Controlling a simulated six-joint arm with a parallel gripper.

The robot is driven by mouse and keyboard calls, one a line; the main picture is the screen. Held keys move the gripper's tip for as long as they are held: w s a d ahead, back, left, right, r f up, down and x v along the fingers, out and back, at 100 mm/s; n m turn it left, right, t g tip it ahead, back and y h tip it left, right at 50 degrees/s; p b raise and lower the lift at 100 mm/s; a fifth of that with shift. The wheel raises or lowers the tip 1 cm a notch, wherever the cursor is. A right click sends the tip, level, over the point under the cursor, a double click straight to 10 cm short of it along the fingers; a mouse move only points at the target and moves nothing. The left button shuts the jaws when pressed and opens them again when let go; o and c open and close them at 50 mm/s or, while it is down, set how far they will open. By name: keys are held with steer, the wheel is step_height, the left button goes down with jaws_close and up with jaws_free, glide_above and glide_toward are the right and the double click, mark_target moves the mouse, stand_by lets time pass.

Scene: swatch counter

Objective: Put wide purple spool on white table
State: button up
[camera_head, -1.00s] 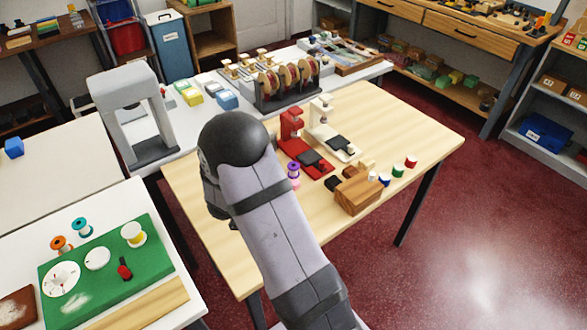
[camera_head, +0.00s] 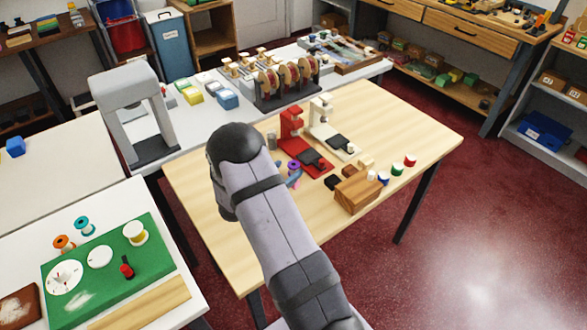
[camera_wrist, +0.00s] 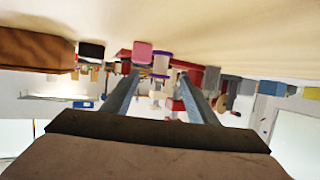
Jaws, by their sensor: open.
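The wide purple spool (camera_head: 294,165) stands on the light wooden table (camera_head: 390,120), left of the wooden block. In the wrist view, which is upside down, the spool (camera_wrist: 161,66) shows purple rims and a pale middle. My gripper (camera_wrist: 161,76) is open, its two grey fingers pointing at the spool, which appears between their tips; I cannot tell whether they touch it. In the head view my arm hides most of the gripper; a bluish finger (camera_head: 294,181) shows beside the spool. A white table (camera_head: 182,307) stands at the front left.
A red press (camera_head: 291,125) and a white press (camera_head: 321,115) stand just behind the spool. A wooden block (camera_head: 356,191) and several small spools lie to its right. The white table carries a green mat (camera_head: 165,255), spools and a wooden strip.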

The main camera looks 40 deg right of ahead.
mark_target(292, 166)
steer(key=shift+p+x, duration=0.8)
steer(key=shift+x, duration=1.7)
steer(key=shift+c, duration=0.4)
steer(key=shift+r, duration=0.1)
steer(key=c, duration=1.2)
steer(key=shift+o, duration=0.2)
steer(key=shift+r, duration=0.1)
steer(key=shift+r+b, duration=0.65)
steer(key=shift+r, duration=4.25)
